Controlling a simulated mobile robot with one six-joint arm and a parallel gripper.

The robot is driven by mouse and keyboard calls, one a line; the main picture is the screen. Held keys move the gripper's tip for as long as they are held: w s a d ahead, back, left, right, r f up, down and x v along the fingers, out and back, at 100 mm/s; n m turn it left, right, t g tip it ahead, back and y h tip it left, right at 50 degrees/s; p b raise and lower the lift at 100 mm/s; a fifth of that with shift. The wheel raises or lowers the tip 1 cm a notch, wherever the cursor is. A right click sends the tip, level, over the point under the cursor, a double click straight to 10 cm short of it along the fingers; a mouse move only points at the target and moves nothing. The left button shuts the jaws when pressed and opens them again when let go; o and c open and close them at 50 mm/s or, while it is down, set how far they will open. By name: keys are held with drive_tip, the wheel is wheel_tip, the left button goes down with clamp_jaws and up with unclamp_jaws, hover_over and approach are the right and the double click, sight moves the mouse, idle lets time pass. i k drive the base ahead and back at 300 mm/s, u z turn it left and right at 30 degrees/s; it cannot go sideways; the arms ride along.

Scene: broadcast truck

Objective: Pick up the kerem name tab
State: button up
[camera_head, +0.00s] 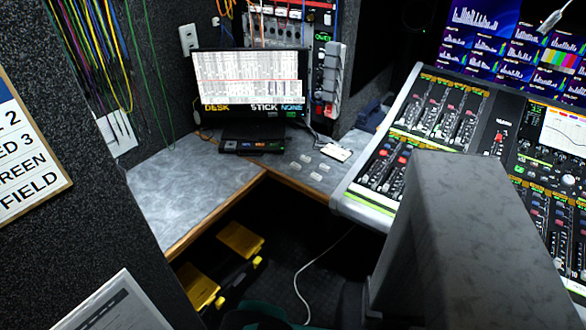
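Several small pale tabs lie loose on the grey corner desk, in front of and to the right of the monitor. One tab (305,158) is at the back, one (295,166) at the left, one (324,167) at the right and one (316,176) nearest. They are too small to read, so I cannot tell which is the kerem name tab. My gripper is not in view.
The desk (190,185) is clear at left. A monitor (250,82), dark box (252,146) and white card (336,152) stand or lie behind the tabs. The mixing console (400,140) rises at right. A large grey shape (470,240) hides part of it. Yellow-lidded cases (240,240) sit below.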

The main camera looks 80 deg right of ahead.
sight(293, 164)
drive_tip(key=u, duration=0.15)
drive_tip(key=k, duration=1.05)
drive_tip(key=z, duration=0.45)
drive_tip(key=i, duration=0.5)
drive_tip(key=z, duration=0.05)
